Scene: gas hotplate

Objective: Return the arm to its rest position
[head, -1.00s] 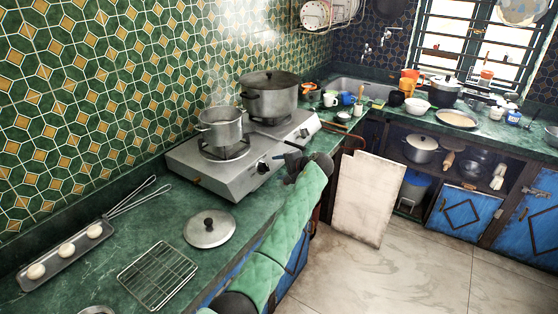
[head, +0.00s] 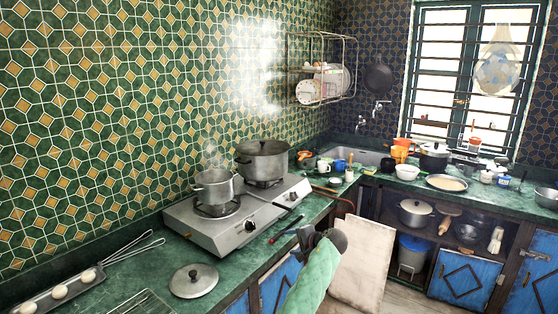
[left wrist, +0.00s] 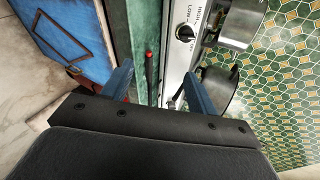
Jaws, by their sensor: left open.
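My left gripper (head: 300,243) hangs by the front edge of the counter, to the right of the gas hotplate (head: 205,232). Its green-sleeved arm comes up from the bottom of the head view. In the left wrist view its blue fingers (left wrist: 158,80) stand apart with nothing held between them. The hotplate's control knob (left wrist: 185,33) shows beyond the fingers. A small steaming pot (head: 214,189) sits on the near burner and a large lidded pot (head: 262,161) on the far one. My right gripper is not in view.
A thin dark tool with a red end (left wrist: 149,55) lies on the counter near the fingers. A pot lid (head: 193,281) and a tray with white pieces (head: 40,302) lie to the left. A pale board (head: 362,262) leans against the cabinets.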

